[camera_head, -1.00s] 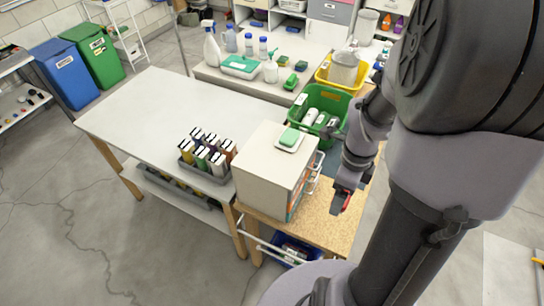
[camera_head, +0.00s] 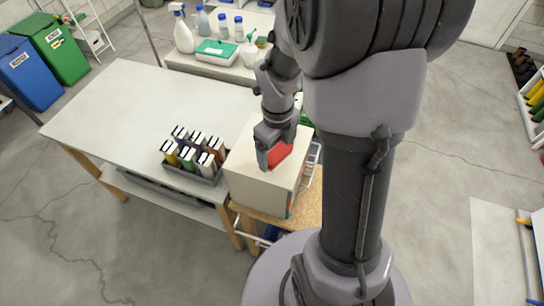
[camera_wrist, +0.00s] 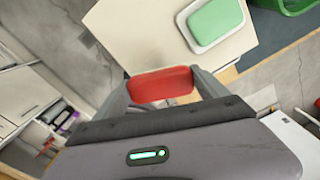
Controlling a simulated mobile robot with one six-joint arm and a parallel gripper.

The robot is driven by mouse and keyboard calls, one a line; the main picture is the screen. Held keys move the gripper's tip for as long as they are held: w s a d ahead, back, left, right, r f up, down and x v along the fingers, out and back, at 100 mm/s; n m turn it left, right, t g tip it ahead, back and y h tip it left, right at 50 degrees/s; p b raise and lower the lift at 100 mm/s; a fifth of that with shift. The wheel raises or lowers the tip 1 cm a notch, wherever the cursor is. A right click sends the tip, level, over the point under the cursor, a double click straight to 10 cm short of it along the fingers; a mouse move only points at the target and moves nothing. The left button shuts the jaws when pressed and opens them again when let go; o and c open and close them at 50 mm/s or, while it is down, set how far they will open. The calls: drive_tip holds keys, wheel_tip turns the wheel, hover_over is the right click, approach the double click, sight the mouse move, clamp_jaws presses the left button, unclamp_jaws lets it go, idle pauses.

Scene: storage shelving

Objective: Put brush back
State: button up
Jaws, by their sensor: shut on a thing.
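My gripper (camera_head: 273,160) is shut on a red, rounded block-like thing (camera_head: 281,155), which I take for the brush; no bristles show. The red brush also shows crosswise between both fingers in the wrist view (camera_wrist: 162,85). In the head view my gripper overlaps the top of a cream box (camera_head: 245,165); its height above it is hard to tell. In the wrist view the box top (camera_wrist: 140,35) lies beyond the fingers. A green block (camera_wrist: 214,22) rests in a white dish (camera_wrist: 196,44) on it; my arm hides these in the head view.
The box stands on a wooden-topped stand (camera_head: 310,212). A green bin (camera_wrist: 295,6) is partly visible. Much of the white table is bare.

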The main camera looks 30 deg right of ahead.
sight(272, 157)
drive_tip(key=f, duration=0.2)
drive_tip(key=w+a+f+b, duration=0.1)
drive_tip(key=shift+f, duration=0.3)
drive_tip(key=shift+d, duration=0.15)
drive_tip(key=shift+f, duration=0.15)
drive_tip(key=o, duration=1.3)
drive_tip(key=shift+o, duration=0.2)
drive_tip(key=shift+r+p, duration=0.3)
drive_tip(key=shift+r, duration=0.1)
wheel_tip(272, 157, up, 11)
drive_tip(key=shift+r+p, duration=0.1)
drive_tip(key=shift+p, duration=1.05)
drive_tip(key=s+a+r+n+t, duration=0.2)
drive_tip(key=s+a+r+n, duration=0.2)
drive_tip(key=n, duration=0.5)
drive_tip(key=s+a+r+n+t+y, duration=0.1)
drive_tip(key=s+a+r+n+t, duration=0.1)
drive_tip(key=n, duration=0.8)
drive_tip(key=s+a+r+n+t+y, duration=0.1)
drive_tip(key=s+a+r+n, duration=0.4)
drive_tip(key=a+n, duration=0.3)
drive_tip(key=shift+s+a+r+n+t, duration=0.3)
drive_tip(key=shift+s+r+n+t, duration=0.1)
drive_tip(key=shift+r+n, duration=0.45)
